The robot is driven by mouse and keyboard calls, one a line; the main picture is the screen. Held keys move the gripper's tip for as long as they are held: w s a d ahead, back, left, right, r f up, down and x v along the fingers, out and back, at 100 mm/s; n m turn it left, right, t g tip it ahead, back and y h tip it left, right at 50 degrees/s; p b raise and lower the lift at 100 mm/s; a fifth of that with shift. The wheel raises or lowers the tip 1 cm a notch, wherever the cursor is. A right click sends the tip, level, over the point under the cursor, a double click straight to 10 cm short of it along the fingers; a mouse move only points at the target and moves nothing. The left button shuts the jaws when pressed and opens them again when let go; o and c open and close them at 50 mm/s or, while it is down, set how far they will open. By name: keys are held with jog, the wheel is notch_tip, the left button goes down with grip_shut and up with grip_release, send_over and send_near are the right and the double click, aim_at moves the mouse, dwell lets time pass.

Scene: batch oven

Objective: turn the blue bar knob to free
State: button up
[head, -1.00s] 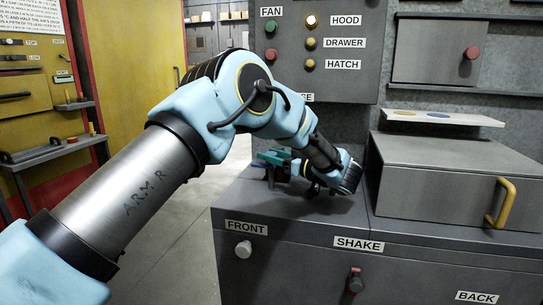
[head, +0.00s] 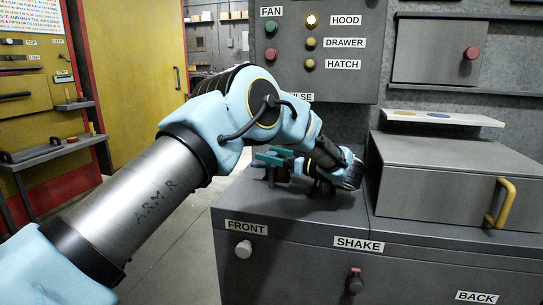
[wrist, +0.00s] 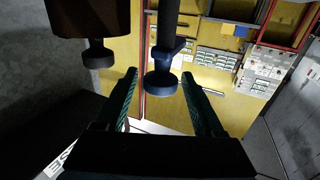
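The dark blue knob (wrist: 163,82) shows in the wrist view, hanging in the picture from a dark stem. It lies in line with the gap between the two green fingers of my gripper (wrist: 160,76). The fingers are apart, with visible space on both sides of the knob, and I see no contact. In the head view my gripper (head: 270,158) is at the back left of the grey machine top, with its teal fingers showing. The blue knob cannot be made out clearly there.
A second dark knob (wrist: 98,54) is left of the blue one in the wrist view, under a brown block (wrist: 88,18). In the head view a grey box with a yellow handle (head: 500,203) stands right of my wrist. A button panel (head: 318,50) rises behind.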

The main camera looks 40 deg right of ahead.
jog(key=shift+o, duration=0.4)
notch_tip(320, 180, up, 10)
jog(key=shift+f+b, duration=0.1)
jog(key=shift+b, duration=0.3)
dwell(0.3)
